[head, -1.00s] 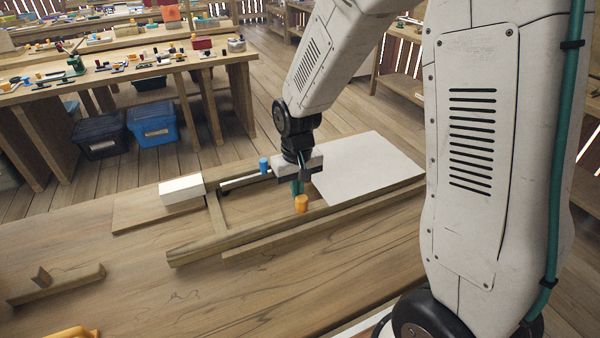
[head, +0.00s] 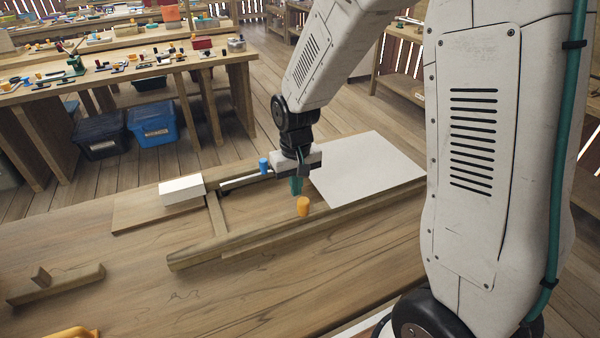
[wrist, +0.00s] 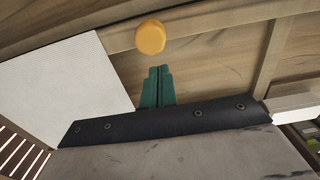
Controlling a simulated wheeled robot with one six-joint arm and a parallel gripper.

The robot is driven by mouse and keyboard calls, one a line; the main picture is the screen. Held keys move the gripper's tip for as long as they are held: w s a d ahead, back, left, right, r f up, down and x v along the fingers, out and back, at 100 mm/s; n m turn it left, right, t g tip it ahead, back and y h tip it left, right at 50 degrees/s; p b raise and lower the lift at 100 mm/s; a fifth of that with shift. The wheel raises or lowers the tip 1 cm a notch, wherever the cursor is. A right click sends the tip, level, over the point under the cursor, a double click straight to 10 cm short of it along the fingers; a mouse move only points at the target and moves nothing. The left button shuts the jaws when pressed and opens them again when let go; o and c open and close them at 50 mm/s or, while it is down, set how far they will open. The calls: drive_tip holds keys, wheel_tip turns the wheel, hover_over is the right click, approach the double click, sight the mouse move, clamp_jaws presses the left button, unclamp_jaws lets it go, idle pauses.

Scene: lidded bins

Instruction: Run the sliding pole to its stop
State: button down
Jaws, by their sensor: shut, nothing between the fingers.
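An orange round knob (head: 303,206) stands at the near wooden rail (head: 190,259) of a frame on the bench. A blue knob (head: 263,165) stands at the far side, by a thin pale bar (head: 240,182). I cannot tell for certain which bar is the sliding pole. My gripper (head: 296,189) points down between the two knobs, its teal fingers shut and empty. In the wrist view the fingers (wrist: 157,72) are together, with the orange knob (wrist: 150,37) just beyond their tips. A gap shows between them; contact is not visible.
A white block (head: 182,191) lies left of the frame and a white sheet (head: 365,168) lies right. A wooden crosspiece (head: 216,214) joins the rails. A small wooden piece (head: 60,286) lies at the left. The near bench top is mostly clear.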

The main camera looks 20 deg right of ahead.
wheel_tip(320, 180, up, 6)
drive_tip(key=shift+r, duration=0.15)
idle(0.5)
idle(0.4)
drive_tip(key=s+g, duration=0.1)
drive_tip(key=s, duration=0.3)
drive_tip(key=shift+d+r, duration=0.1)
drive_tip(key=shift+d, duration=0.05)
drive_tip(key=s+d+r+t, duration=0.1)
drive_tip(key=s+r, duration=0.5)
drive_tip(key=s, duration=0.4)
drive_tip(key=s+d+r+t, duration=0.1)
drive_tip(key=s+d+r, duration=0.1)
drive_tip(key=s+r, duration=0.5)
drive_tip(key=s, duration=0.3)
drive_tip(key=shift+s, duration=0.3)
